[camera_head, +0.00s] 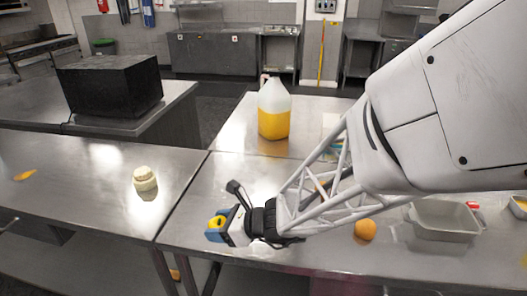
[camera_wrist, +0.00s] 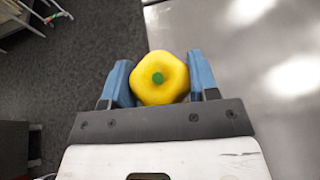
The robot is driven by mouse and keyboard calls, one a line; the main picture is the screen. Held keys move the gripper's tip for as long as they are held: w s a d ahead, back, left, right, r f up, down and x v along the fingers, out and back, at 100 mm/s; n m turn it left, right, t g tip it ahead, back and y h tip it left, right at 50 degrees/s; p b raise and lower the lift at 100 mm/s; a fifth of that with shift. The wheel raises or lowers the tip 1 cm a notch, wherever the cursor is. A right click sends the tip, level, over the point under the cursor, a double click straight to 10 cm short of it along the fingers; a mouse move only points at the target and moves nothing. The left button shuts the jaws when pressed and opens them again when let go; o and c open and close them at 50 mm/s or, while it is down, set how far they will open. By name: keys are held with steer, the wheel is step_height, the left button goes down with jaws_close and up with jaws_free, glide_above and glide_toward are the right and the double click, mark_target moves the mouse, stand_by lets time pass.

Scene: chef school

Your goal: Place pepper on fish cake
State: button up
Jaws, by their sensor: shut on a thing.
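My gripper (camera_wrist: 160,85) is shut on a yellow pepper (camera_wrist: 152,73) with a green stem spot, held between its two blue fingers. In the head view the gripper (camera_head: 216,228) is near the front edge of the steel counter, with the pepper (camera_head: 217,222) partly hidden by a finger. A pale, stacked round item (camera_head: 144,180) stands on the left counter, apart from the gripper; it may be the fish cake, but I cannot tell for sure.
A jug of yellow liquid (camera_head: 274,108) stands behind the gripper. An orange fruit (camera_head: 365,230) and a grey tray (camera_head: 444,219) are to the right. A flat orange piece (camera_head: 25,175) lies far left, and a black box (camera_head: 110,84) stands behind. The left counter (camera_head: 85,190) has free room.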

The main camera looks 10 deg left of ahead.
steer(key=w+a+r+n+g, duration=0.2)
steer(key=w+a, duration=0.1)
steer(key=a, duration=0.4)
steer(key=w+a+r+n+g, duration=0.2)
steer(key=w+a, duration=0.1)
steer(key=a, duration=0.5)
steer(key=w+a+r+n+g, duration=0.1)
steer(key=w+a+r+g, duration=0.1)
steer(key=a, duration=0.6)
steer(key=shift+w+r+n+g+h, duration=0.25)
steer(key=shift+w+n+g+h, duration=0.15)
steer(key=shift+w, duration=0.35)
steer(key=shift+a, duration=0.1)
glide_above(141, 171)
steer(key=shift+s+d+f, duration=0.25)
steer(key=shift+d+f, duration=0.15)
steer(key=shift+f, duration=0.3)
steer(key=shift+w+a+f, duration=0.1)
steer(key=shift+w+a, duration=0.15)
steer(key=shift+a, duration=0.05)
steer(key=shift+f, duration=1.7)
steer(key=shift+f, duration=0.1)
